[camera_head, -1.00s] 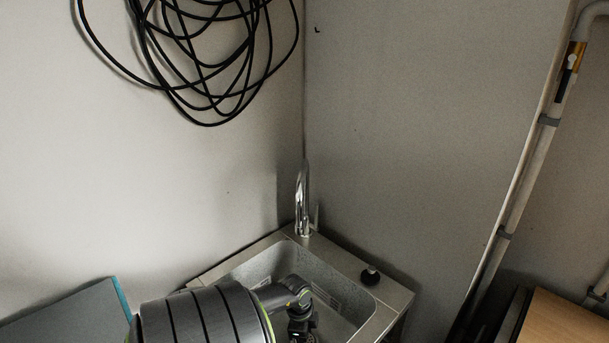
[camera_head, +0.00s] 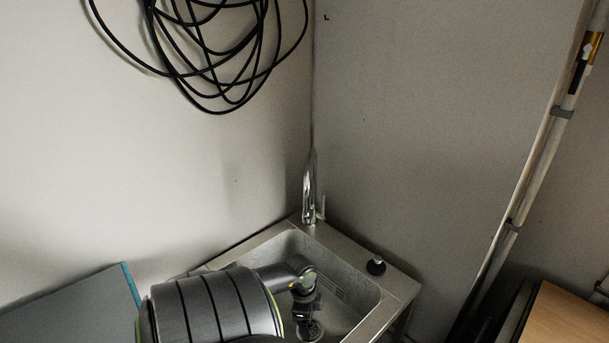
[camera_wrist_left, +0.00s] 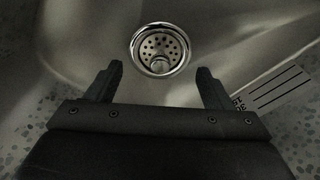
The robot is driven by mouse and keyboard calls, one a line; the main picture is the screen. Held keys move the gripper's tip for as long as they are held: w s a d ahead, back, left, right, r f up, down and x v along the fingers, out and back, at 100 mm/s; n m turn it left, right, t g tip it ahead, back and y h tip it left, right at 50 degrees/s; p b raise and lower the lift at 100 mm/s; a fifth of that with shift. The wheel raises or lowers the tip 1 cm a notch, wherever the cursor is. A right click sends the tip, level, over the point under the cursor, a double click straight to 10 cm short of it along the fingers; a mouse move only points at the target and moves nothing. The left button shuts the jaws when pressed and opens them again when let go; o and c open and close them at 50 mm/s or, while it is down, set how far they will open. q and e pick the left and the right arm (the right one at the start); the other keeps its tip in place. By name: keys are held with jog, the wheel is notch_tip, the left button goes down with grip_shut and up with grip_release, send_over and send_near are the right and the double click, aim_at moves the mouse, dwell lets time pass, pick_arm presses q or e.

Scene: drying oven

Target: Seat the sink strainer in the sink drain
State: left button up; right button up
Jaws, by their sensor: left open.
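The metal sink (camera_head: 366,316) stands in the corner. Its round drain (camera_head: 315,330) is partly visible at the bottom of the head view, beside my left gripper (camera_head: 304,312). In the left wrist view, the shiny drain ring (camera_wrist_left: 136,57) surrounds a perforated metal strainer disc (camera_wrist_left: 160,46) with a small bright round piece at its near side. I cannot tell whether the disc sits fully flat. My left gripper (camera_wrist_left: 158,78) is open, with nothing between its fingers, and the drain shows just beyond the fingertips. My right gripper is not in view.
A chrome faucet (camera_head: 309,190) rises at the sink's back corner. A small black round object (camera_head: 376,266) sits on the right rim. A wooden surface (camera_head: 565,318) is at the right.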

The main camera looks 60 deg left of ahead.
pick_arm(q)
notch_tip(320, 180, up, 14)
jog(key=s+a+p, duration=0.1)
jog(key=shift+s, duration=0.15)
dwell(0.6)
